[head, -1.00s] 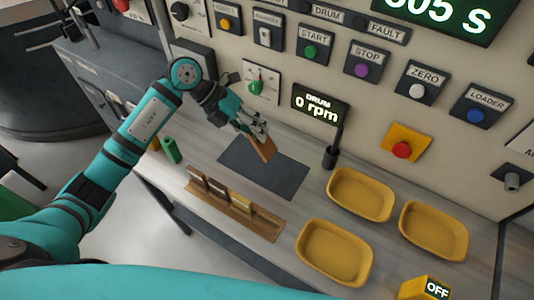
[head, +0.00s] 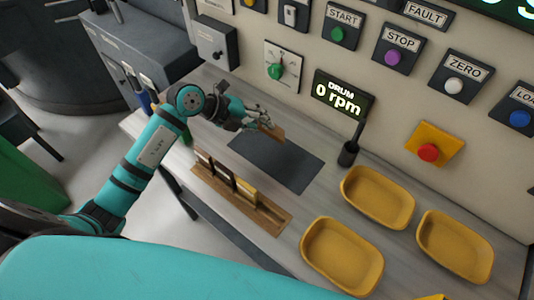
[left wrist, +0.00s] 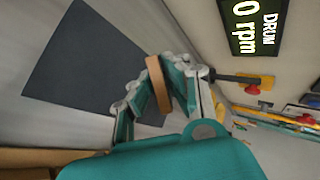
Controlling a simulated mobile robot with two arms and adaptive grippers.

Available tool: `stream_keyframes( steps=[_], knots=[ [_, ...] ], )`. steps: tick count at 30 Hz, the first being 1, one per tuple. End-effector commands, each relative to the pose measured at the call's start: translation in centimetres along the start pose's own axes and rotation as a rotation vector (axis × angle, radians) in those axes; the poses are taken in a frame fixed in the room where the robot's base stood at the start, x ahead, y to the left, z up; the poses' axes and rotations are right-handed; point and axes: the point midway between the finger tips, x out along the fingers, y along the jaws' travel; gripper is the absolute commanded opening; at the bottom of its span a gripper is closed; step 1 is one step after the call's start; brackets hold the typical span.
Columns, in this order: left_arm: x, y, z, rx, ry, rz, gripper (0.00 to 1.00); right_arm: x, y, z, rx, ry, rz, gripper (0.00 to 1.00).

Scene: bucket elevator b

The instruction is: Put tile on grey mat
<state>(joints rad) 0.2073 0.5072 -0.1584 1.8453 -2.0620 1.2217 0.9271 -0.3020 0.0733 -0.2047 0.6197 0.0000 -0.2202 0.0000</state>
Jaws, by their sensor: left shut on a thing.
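The tile (head: 273,131) is a flat brown-orange piece. My left gripper (head: 262,122) is shut on it and holds it over the far edge of the grey mat (head: 275,160). In the left wrist view the tile (left wrist: 158,86) stands on edge between the fingers of the gripper (left wrist: 160,95). The grey mat also shows in the left wrist view (left wrist: 85,55), a dark flat rectangle beside the tile. I cannot tell whether the tile touches the mat. My right gripper is out of view.
A wooden rack (head: 260,217) with several upright tiles stands in front of the mat. Yellow trays (head: 342,257) lie to the right. A dark holder with a rod (head: 348,154) stands near the panel wall. The mat's surface is bare.

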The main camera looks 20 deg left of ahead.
Motion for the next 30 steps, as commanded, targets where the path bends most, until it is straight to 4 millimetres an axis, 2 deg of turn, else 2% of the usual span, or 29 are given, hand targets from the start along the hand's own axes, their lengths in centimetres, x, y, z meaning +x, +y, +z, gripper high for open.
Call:
stream_keyframes(
  steps=[1,3,9,19,20,23,30],
  knots=[
    [1.0,1.2,0.0,-0.001,0.000,-0.001,0.00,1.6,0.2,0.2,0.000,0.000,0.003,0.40],
    [1.6,1.9,0.0,-0.001,0.000,0.000,0.00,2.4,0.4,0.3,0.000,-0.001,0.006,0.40],
    [2.7,3.2,0.0,0.001,0.001,0.000,0.00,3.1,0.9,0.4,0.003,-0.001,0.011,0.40],
    [2.8,3.3,0.0,0.001,0.002,0.000,0.00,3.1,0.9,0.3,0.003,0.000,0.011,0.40],
    [2.8,3.3,0.0,0.001,0.002,0.000,0.14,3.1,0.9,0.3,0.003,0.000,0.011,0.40],
    [2.8,3.3,0.0,0.001,0.002,0.001,0.27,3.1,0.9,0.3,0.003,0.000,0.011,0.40],
    [2.8,3.3,0.0,0.001,0.002,0.000,0.27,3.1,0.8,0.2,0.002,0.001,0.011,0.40]
  ],
)
